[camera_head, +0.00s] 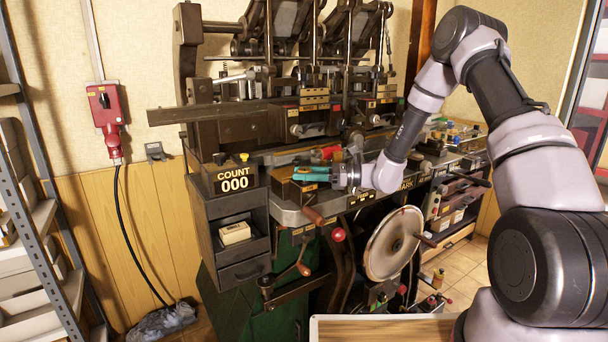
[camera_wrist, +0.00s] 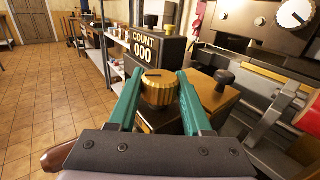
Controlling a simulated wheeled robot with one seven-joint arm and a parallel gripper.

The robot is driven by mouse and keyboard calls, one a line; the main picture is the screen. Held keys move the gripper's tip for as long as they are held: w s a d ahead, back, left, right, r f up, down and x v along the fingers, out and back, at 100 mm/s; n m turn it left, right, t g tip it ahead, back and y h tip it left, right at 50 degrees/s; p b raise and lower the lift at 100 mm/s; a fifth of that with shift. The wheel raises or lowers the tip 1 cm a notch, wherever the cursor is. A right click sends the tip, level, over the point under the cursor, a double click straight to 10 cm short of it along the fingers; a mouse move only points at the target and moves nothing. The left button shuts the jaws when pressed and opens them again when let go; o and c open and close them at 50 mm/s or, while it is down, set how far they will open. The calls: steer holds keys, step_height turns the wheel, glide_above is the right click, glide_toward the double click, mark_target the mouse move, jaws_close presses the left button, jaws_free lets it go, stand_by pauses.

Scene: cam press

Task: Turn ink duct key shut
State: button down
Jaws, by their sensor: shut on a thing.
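A brass knurled knob (camera_wrist: 160,92), which I take for the ink duct key, stands on a brown block in the wrist view. Its flat top carries a short dark line, running roughly left to right. My gripper (camera_wrist: 160,80) has a teal finger on each side of the knob and is shut on it. In the head view my gripper (camera_head: 298,173) reaches leftward over the press bench, and the knob is hidden or too small to make out there.
A dark knob (camera_wrist: 224,79) stands right of the held key. The COUNT 000 box (camera_head: 234,178) stands left of my gripper, with a yellow knob (camera_wrist: 152,20) on top.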

steer(key=shift+n+g+h, duration=0.4)
steer(key=shift+n+g, duration=0.95)
steer(key=shift+g, duration=0.75)
steer(key=shift+n+g+h, duration=0.4)
steer(key=shift+n+g, duration=0.95)
steer(key=shift+g, duration=0.75)
steer(key=shift+c, duration=1.7)
jaws_free()
steer(key=v, duration=1.1)
steer(key=shift+w+a, duration=0.1)
